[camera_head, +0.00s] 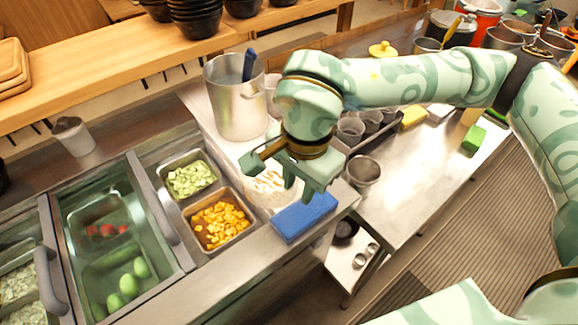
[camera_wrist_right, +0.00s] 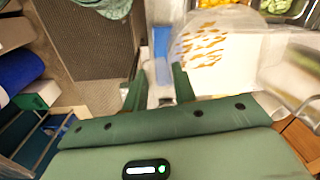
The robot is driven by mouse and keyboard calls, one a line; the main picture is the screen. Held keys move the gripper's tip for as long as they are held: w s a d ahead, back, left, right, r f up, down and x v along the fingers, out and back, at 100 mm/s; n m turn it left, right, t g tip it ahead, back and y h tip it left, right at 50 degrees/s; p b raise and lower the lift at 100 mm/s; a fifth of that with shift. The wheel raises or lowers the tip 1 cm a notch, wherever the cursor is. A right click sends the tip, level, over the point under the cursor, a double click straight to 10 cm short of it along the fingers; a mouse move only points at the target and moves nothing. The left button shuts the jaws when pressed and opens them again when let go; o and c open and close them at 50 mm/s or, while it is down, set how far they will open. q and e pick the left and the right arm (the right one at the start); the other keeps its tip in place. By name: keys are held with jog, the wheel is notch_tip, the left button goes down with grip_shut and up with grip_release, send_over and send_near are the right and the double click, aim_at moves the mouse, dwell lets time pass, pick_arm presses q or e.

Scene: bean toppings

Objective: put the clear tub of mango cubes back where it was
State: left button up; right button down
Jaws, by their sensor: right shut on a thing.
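The clear tub (camera_head: 266,190) shows beneath my right gripper (camera_head: 284,180), above the pale counter, with a few orange-brown bits in it. In the wrist view the clear tub (camera_wrist_right: 222,24) is at upper centre, with orange strips showing. My right gripper (camera_wrist_right: 158,78) is shut on the tub's near side; the exact contact is hard to see. Whether the tub touches the counter I cannot tell. Mango cubes (camera_head: 220,222) fill a square metal pan in the counter well, left of the tub. My left gripper is not in view.
A blue sponge (camera_head: 304,215) lies close right of the tub. A tall metal pot (camera_head: 236,100) with a blue-handled tool stands behind. A pan of pale green cubes (camera_head: 191,179) sits behind the mango pan. A metal cup (camera_head: 363,172) stands on the right counter.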

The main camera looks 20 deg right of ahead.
jog(key=shift+s+a+r+m, duration=0.15)
jog(key=shift+a+m, duration=0.3)
jog(key=shift+m, duration=0.25)
jog(key=shift+w+m, duration=0.2)
jog(key=shift+m, duration=0.1)
jog(key=shift+w+d+f+b, duration=0.1)
jog(key=shift+w+d+f, duration=0.9)
jog(key=shift+w+f, duration=1.15)
jog(key=shift+w+d+f+b, duration=0.15)
jog(key=shift+w+d+f, duration=0.9)
jog(key=shift+w+f, duration=1)
jog(key=shift+w+d+f+b, duration=0.1)
jog(key=shift+w+d+f, duration=0.9)
jog(key=shift+w+f, duration=1.15)
jog(key=shift+s+f, duration=0.3)
jog(key=c, duration=1.1)
grip_release()
